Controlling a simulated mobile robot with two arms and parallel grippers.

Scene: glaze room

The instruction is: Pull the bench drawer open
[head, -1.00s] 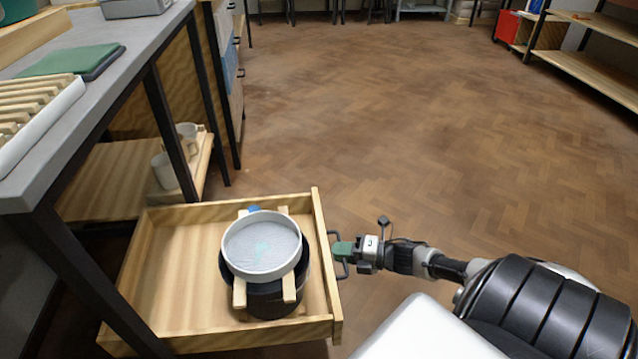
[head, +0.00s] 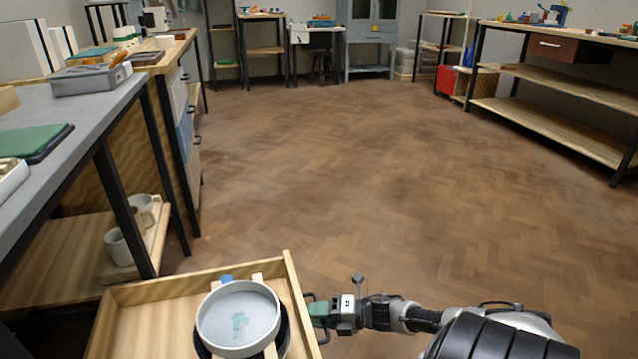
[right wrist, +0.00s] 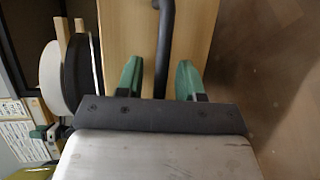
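The wooden bench drawer (head: 150,291) stands pulled out from under the grey-topped bench (head: 118,98), in the lower left of the head view. Its near part is cut off by the frame. A dark bar handle (head: 309,297) is on its front; it also shows in the right wrist view (right wrist: 166,40). My right gripper (head: 316,309) is at the handle. In the right wrist view its green fingers (right wrist: 158,68) stand apart on either side of the bar, with gaps showing. A round sieve (head: 238,318) rests over a dark bucket in the drawer.
Cups (head: 119,246) stand on a low shelf under the bench. A second wooden bench (head: 167,62) stands beyond. The wooden floor (head: 370,160) ahead and right of the drawer is clear. A long shelf unit (head: 560,85) stands at the far right.

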